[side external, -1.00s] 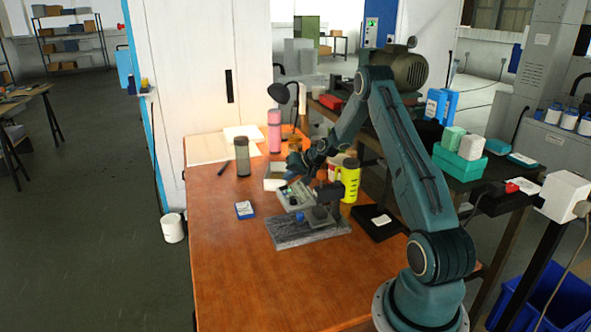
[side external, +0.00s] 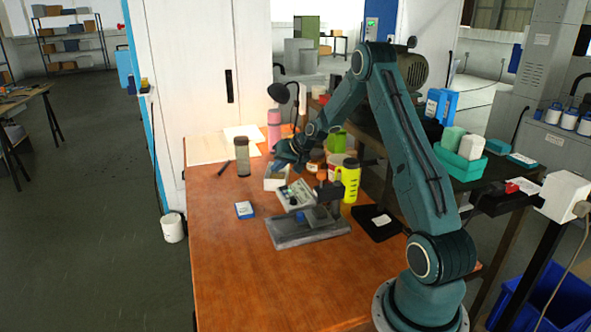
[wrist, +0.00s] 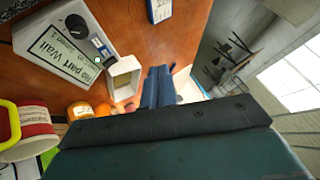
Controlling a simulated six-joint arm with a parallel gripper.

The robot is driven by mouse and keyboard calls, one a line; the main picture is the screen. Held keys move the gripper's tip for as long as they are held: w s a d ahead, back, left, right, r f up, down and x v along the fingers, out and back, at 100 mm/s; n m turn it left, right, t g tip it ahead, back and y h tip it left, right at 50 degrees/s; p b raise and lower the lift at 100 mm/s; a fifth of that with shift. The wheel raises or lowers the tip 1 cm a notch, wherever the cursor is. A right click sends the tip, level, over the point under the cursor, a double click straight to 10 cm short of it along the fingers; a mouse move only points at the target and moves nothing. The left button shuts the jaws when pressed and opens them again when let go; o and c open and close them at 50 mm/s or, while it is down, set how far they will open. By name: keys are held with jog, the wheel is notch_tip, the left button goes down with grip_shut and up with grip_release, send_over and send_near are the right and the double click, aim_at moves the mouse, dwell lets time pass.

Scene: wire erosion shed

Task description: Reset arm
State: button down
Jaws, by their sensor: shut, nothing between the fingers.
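My gripper (side external: 280,168) is in the side view above the far part of the wooden table, close to a small open white box (side external: 275,183). In the wrist view its blue fingers (wrist: 158,88) lie together with nothing between them. The open white box (wrist: 123,78) shows beside the fingers there. A grey control box (side external: 296,195) with a knob and printed label stands nearer; it also shows in the wrist view (wrist: 65,45). Whether the fingertips are over the white box or behind it, I cannot tell.
A grey slab (side external: 290,238) bears a dark fixture. A yellow bottle (side external: 350,180), a dark jar (side external: 242,157), a pink bottle (side external: 274,130) and a black lamp (side external: 279,93) stand around my gripper. A blue card-like item (side external: 245,210) lies left. The table's front left is clear.

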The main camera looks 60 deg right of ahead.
jog(key=s+a+r+n+g, duration=0.1)
jog(key=s+a+r+n, duration=0.25)
jog(key=a+r, duration=0.7)
jog(key=s+a+r+n+g, duration=0.15)
jog(key=s+a+r, duration=0.45)
jog(key=a, duration=0.7)
jog(key=s+a+r+n, duration=0.1)
jog(key=s+a, duration=0.4)
jog(key=s, duration=0.5)
jog(key=s+a+r+n, duration=0.1)
jog(key=s+a+n, duration=0.2)
jog(key=s+a, duration=0.3)
jog(key=s, duration=0.5)
jog(key=shift+a+r+y, duration=0.3)
jog(key=shift+r+y, duration=0.1)
